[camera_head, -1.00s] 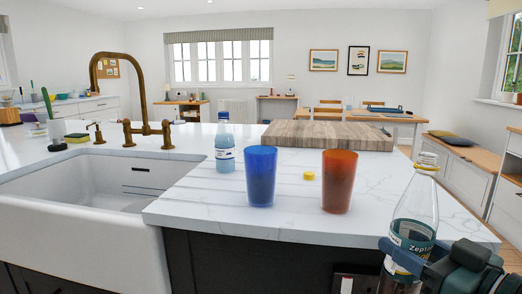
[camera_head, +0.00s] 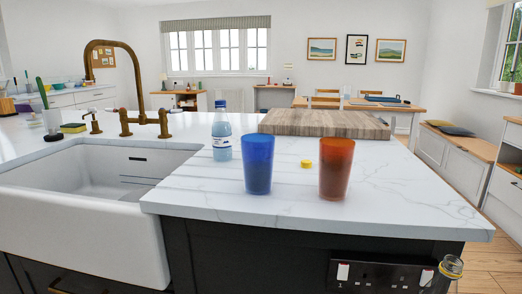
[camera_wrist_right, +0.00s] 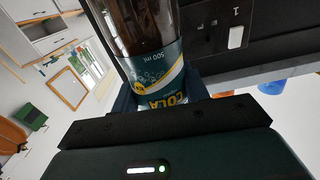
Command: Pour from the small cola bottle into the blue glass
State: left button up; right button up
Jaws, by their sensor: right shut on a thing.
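The blue glass (camera_head: 258,165) stands upright on the white counter, near its front edge. The small cola bottle (camera_head: 446,272) shows only its neck and mouth at the bottom right of the head view, below counter level in front of the dark cabinet. In the right wrist view the bottle (camera_wrist_right: 155,70) has a teal "COLA" label and dark liquid. My right gripper (camera_wrist_right: 160,98) is shut around the label part; it is out of the head view. My left gripper is not in view.
An orange-brown glass (camera_head: 336,168) stands right of the blue one, with a yellow cap (camera_head: 306,164) between them. A blue bottle (camera_head: 222,135) and a wooden board (camera_head: 325,124) are behind. The sink (camera_head: 90,190) is at left. A socket panel (camera_head: 380,273) is on the cabinet front.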

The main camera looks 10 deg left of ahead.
aim_at(257, 149)
jog(key=k+j, duration=0.1)
jog(key=j, duration=0.4)
jog(key=k+j, duration=0.1)
jog(key=j, duration=0.4)
jog(key=k+j, duration=0.1)
jog(key=j, duration=0.4)
